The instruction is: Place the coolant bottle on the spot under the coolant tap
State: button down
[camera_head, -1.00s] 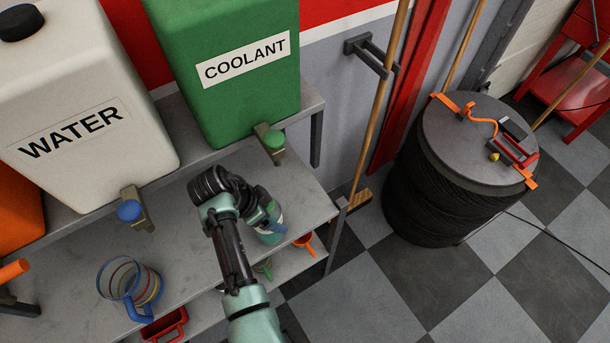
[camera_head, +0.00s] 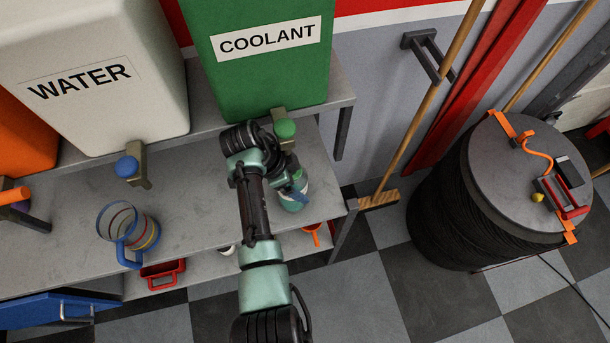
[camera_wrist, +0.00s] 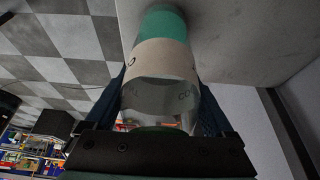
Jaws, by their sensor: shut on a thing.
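My gripper (camera_wrist: 160,115) is shut on the coolant bottle. The bottle has a teal-green body (camera_wrist: 160,25), a white label band and a clear upper part. In the head view the bottle (camera_head: 294,198) shows partly behind my arm, near the right end of the lower shelf (camera_head: 190,205). The coolant tap (camera_head: 284,128), with a green knob, sticks out from the green coolant tank (camera_head: 255,75), above the bottle in the picture. I cannot tell whether the bottle's base touches the shelf. No marked spot under the tap is visible; my arm covers part of that area.
A white water tank (camera_head: 100,95) with a blue-knobbed tap (camera_head: 128,167) stands left. A clear jug with a blue handle (camera_head: 128,235) sits on the lower shelf. A red container (camera_head: 162,272) and an orange funnel (camera_head: 312,233) are below. A broom (camera_head: 378,198) and black drum (camera_head: 455,210) stand right.

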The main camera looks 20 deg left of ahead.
jog(key=shift+s+a+r, duration=0.1)
jog(key=shift+a, duration=0.1)
grip_release()
jog(key=shift+d+f, duration=0.1)
jog(key=shift+f, duration=0.1)
jog(key=shift+r, duration=0.1)
jog(key=s+a+r+b, duration=0.1)
jog(key=s+a+b, duration=0.3)
jog(key=s+a, duration=0.3)
jog(key=a, duration=0.3)
jog(key=shift+a+r, duration=0.15)
jog(key=shift+a, duration=0.1)
jog(key=shift+d, duration=0.1)
